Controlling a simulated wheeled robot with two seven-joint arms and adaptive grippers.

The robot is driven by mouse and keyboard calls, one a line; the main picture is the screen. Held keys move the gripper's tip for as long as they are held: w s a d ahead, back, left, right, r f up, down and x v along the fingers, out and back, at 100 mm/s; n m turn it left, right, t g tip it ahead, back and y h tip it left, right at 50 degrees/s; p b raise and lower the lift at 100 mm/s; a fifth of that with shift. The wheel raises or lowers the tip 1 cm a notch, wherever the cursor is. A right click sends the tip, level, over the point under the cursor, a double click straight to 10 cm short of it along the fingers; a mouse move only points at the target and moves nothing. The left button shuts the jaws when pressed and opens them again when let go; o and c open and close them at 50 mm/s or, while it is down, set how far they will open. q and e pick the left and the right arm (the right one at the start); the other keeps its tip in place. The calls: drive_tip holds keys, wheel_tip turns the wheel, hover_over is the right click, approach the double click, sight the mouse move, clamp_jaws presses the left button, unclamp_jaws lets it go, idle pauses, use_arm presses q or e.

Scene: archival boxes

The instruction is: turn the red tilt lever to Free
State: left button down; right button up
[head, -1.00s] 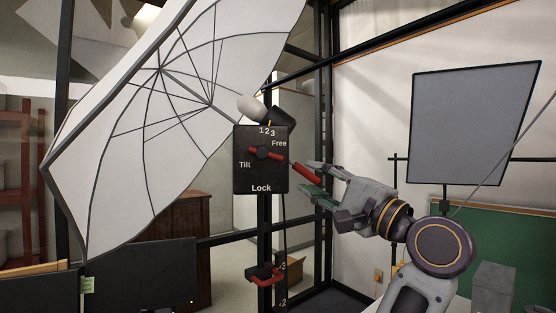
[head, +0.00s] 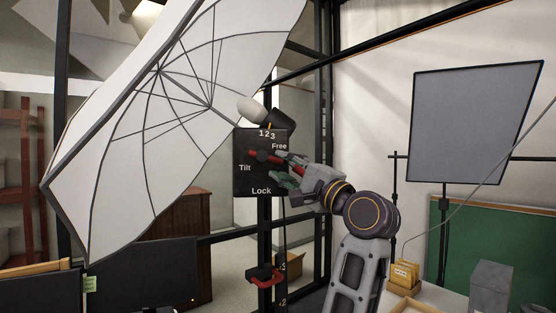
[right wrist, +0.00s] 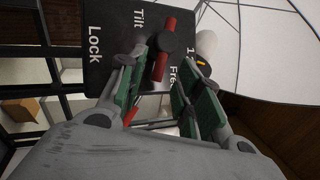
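The black panel (head: 247,184) carries white words Tilt at left, Free at upper right and Lock at the bottom. The red tilt lever (head: 253,154) turns on a dark hub on it, lying roughly level. Its right end is partly hidden by my right gripper (head: 283,168), which is at the panel's right side. In the right wrist view the lever (right wrist: 161,66) has its near end between the open green-padded fingers (right wrist: 160,88). I cannot tell whether they touch it. Another red piece (right wrist: 131,114) shows lower, partly hidden by the left finger. My left gripper is not in view.
A large white umbrella (head: 130,130) fills the left behind the panel. A second red-handled clamp (head: 264,277) is lower on the same black stand. A grey reflector panel (head: 470,120) stands at right. Small yellow boxes (head: 404,273) and a grey box (head: 490,287) are at lower right.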

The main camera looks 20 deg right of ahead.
sight(275, 161)
drive_tip(key=shift+p+x, duration=0.35)
drive_tip(key=shift+x, duration=1.4)
clamp_jaws()
